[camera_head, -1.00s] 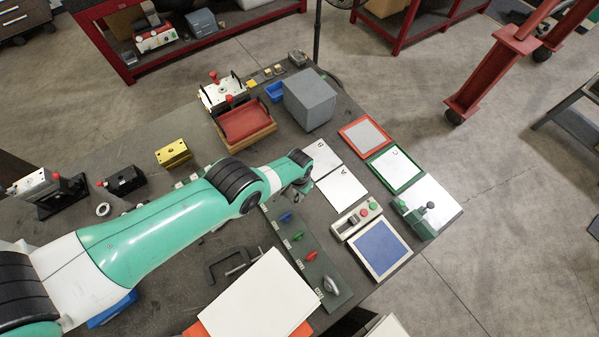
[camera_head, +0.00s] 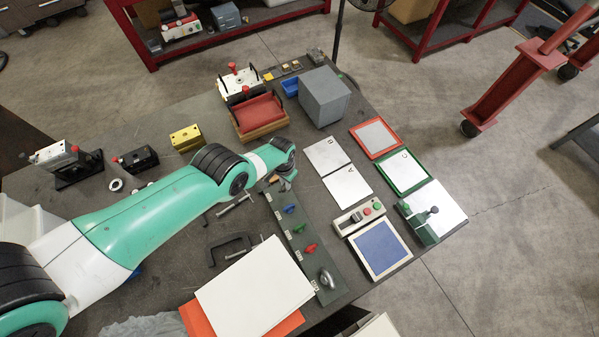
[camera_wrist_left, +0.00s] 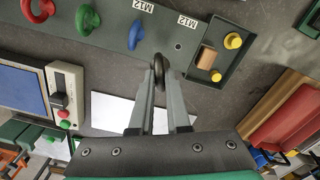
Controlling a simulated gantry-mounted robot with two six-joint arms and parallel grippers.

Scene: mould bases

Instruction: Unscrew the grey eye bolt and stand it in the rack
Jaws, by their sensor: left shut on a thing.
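The dark green rack (camera_head: 303,262) lies along the table's near right part, with blue (camera_head: 289,209), green (camera_head: 298,229), red (camera_head: 310,247) and silver (camera_head: 327,280) eye bolts standing in it. My left gripper (camera_head: 284,183) is over the rack's far end. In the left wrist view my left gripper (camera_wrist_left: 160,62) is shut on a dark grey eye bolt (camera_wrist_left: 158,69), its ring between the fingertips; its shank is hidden. An empty hole (camera_wrist_left: 178,45) by an M12 label shows just beyond the fingertips, beside the blue bolt. My right gripper is not in view.
A tray with yellow pieces (camera_wrist_left: 233,41) and a wooden block (camera_wrist_left: 207,58) adjoins the rack. White plates (camera_head: 347,185), a button box (camera_head: 358,217) and a blue pad (camera_head: 380,250) lie right of it. Yellow (camera_head: 185,138) and black (camera_head: 136,160) mould bases stand at left.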

